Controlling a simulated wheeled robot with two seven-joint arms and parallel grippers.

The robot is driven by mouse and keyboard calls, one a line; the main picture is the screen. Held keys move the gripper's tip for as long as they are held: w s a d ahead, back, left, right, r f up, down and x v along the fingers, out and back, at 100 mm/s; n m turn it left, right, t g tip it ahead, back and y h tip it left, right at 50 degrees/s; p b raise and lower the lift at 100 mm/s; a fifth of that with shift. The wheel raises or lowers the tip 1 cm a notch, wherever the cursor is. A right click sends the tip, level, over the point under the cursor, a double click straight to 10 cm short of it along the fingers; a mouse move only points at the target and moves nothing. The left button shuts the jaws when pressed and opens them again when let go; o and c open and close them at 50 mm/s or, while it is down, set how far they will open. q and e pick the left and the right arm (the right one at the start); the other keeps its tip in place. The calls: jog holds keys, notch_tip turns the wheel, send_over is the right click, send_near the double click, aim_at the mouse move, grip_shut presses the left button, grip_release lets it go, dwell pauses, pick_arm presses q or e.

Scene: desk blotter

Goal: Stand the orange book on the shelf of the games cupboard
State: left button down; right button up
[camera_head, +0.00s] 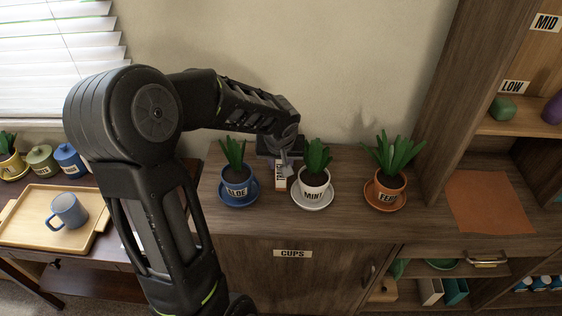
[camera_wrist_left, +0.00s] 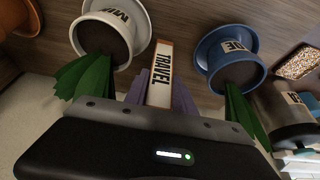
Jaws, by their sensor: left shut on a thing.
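The orange book (camera_head: 280,180) has a white spine label that reads TRAVEL. It is upright among the potted plants on the cabinet top, between the ALOE and MINT pots. My left gripper (camera_head: 285,158) is shut on it from behind and above. In the left wrist view the book (camera_wrist_left: 160,75) is in front of the gripper body, with purple pieces on both sides. I cannot tell whether its foot touches the cabinet top. No label reading GAMES shows. My right gripper is not in view.
The blue ALOE pot (camera_head: 238,185), white MINT pot (camera_head: 314,183) and orange FERN pot (camera_head: 386,186) stand close by. A CUPS door (camera_head: 285,275) is below. Right are an orange mat (camera_head: 490,203) and LOW shelf (camera_head: 525,128). A tray (camera_head: 25,222) holds a mug (camera_head: 68,211).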

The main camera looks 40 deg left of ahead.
pick_arm(q)
jog(key=shift+r, duration=0.1)
jog(key=c, duration=1)
grip_release()
jog(key=shift+c, duration=0.2)
jog(key=v, duration=1.2)
